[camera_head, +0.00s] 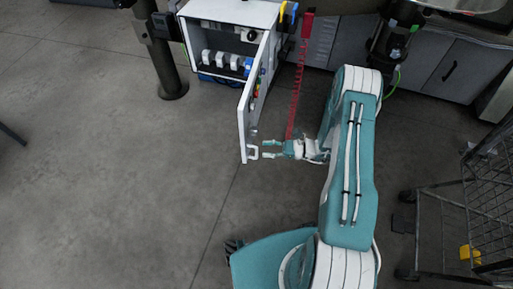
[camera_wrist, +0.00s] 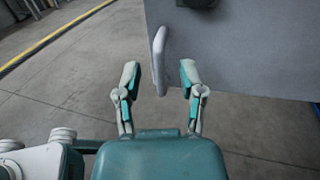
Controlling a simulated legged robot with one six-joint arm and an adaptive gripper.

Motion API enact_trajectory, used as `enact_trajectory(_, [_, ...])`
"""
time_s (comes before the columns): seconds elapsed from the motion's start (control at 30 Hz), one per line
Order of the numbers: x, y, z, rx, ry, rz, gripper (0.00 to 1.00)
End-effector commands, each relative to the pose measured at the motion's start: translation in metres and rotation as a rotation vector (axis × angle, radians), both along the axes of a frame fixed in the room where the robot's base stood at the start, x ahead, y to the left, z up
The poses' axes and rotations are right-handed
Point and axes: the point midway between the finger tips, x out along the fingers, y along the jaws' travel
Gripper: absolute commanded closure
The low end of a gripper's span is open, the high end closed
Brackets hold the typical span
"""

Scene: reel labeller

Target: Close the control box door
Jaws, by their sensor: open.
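The white control box (camera_head: 228,13) stands at the top of the head view, with several white and blue parts visible inside. Its door (camera_head: 246,115) stands wide open, swung out toward me, and appears nearly edge-on. A white handle (camera_head: 253,152) sits at the door's near end. My gripper (camera_head: 267,149) is open beside the handle, fingers pointing left toward it. In the wrist view the gripper (camera_wrist: 158,78) shows its two fingers apart, with the handle (camera_wrist: 159,58) just beyond and between the tips. The grey door panel (camera_wrist: 240,50) fills the upper right there. Contact cannot be told.
A dark post (camera_head: 164,60) stands left of the box. A red chain-like strip (camera_head: 297,85) hangs right of the door. Grey cabinets (camera_head: 440,65) line the upper right, and a wire cart (camera_head: 485,200) stands at the right. The floor left of the door is clear.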

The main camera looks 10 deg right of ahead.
Motion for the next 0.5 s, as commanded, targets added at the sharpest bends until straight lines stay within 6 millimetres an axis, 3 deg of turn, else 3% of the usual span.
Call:
enact_trajectory(0.2, [0.007, 0.031, 0.0, 0.0, 0.001, 0.002, 0.49])
enact_trajectory(0.5, [0.009, 0.039, 0.0, -0.001, 0.0, -0.001, 0.49])
